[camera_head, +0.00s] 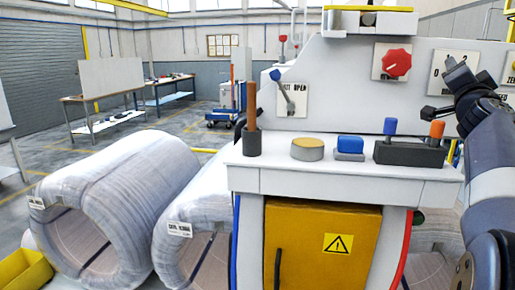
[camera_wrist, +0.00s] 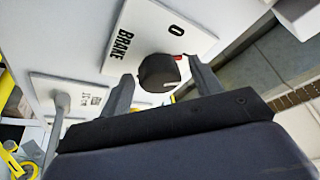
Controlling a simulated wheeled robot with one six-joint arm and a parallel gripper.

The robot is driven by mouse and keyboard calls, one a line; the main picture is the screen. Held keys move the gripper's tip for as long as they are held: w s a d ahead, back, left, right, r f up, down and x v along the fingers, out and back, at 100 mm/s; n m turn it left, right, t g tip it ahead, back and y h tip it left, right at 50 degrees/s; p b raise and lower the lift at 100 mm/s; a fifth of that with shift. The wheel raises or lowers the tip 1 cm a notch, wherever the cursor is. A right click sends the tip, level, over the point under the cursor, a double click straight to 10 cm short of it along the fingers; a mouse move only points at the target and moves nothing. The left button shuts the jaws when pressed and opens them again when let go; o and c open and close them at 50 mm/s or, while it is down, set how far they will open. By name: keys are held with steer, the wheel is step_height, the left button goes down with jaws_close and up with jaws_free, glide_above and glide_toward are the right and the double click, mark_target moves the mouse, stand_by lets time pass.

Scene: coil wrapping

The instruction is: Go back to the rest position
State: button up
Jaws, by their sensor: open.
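My gripper (camera_head: 453,66) is raised at the right of the head view, close to the front of the white machine panel (camera_head: 335,75). In the wrist view my gripper (camera_wrist: 163,82) is open, with its two grey fingers spread apart. A round dark knob (camera_wrist: 157,72) on a white plate marked BRAKE (camera_wrist: 130,33) shows between the fingertips. My gripper covers part of a plate (camera_head: 440,85) in the head view.
The panel also carries a red knob (camera_head: 397,63) and a lever (camera_head: 286,92). Wrapped coils (camera_head: 130,190) stand at the left.

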steer(key=n+t+y+p, duration=0.1)
steer(key=n+p, duration=0.1)
steer(key=n, duration=0.1)
steer(key=n+t+y+p, duration=0.1)
steer(key=n+p, duration=0.1)
steer(key=n, duration=0.1)
steer(key=shift+d+r+n+y, duration=0.15)
steer(key=shift+r+n+y, duration=0.05)
steer(key=shift+n+y, duration=0.2)
steer(key=shift+n+t+p, duration=0.3)
steer(key=shift+n+p, duration=0.2)
steer(key=shift+p, duration=0.4)
steer(key=shift+f+n+y+p, duration=0.2)
steer(key=shift+n+y+p, duration=0.55)
steer(key=shift+p, duration=1.05)
